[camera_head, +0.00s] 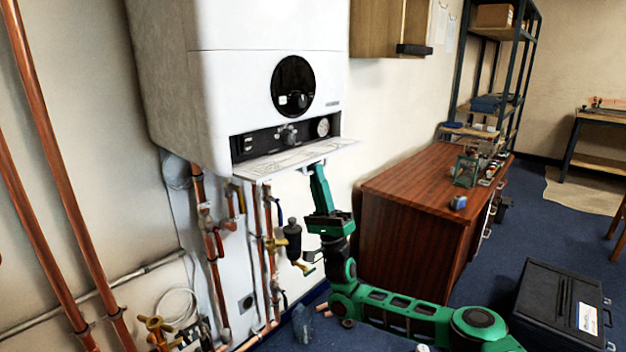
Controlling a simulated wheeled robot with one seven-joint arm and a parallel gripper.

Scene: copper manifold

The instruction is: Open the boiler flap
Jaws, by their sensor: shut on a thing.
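The white boiler (265,70) hangs on the wall in the upper left half of the view. Its flap (280,160) is folded down and sticks out nearly level below the control recess, with printed markings on its upper face. Behind it the dark control panel (288,135) shows a knob and a round gauge. My green gripper (313,170) reaches up from below and is shut on the flap at its front edge, right of the middle. The fingertips are small here and partly hidden by the flap.
Copper pipes and valves (268,240) run down below the boiler, close to the left of my arm. A wooden cabinet (415,215) stands to the right with small items on top. A black case (560,305) lies on the blue floor at the lower right.

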